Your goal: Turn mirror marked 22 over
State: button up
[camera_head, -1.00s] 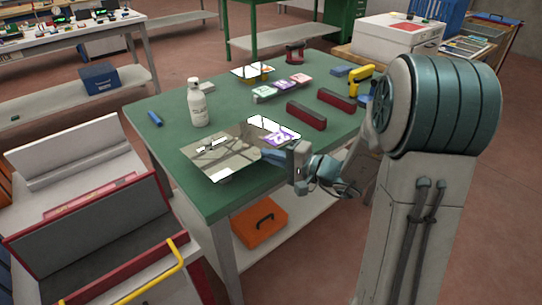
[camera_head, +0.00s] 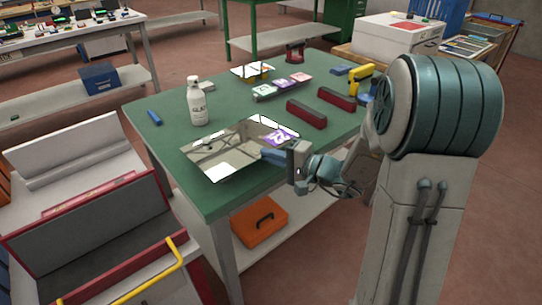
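The mirror marked 22 (camera_head: 225,147) is a flat reflective sheet over the front part of the green table (camera_head: 205,200). Its purple label with a white 22 (camera_head: 281,137) shows upright-facing near its right corner. My gripper (camera_head: 278,154) is at the mirror's right front edge, with its blue fingers on that edge. It appears shut on the edge. The fingers are small and partly hidden by the mirror and my wrist. The mirror looks slightly raised and tilted off the table top.
A white spray bottle (camera_head: 196,101) stands close behind the mirror's left side. Dark red blocks (camera_head: 306,115), labelled small blocks (camera_head: 281,86) and another mirror piece (camera_head: 252,70) lie farther back. A blue item (camera_head: 154,118) lies at the left edge. An orange case (camera_head: 259,222) is on the shelf below.

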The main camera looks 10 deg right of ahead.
jog(key=o, duration=0.4)
jog(key=shift+o, duration=0.2)
jog(key=shift+d, duration=0.1)
jog(key=v, duration=1.3)
jog(key=shift+s+d, duration=0.25)
jog(key=shift+d, duration=0.05)
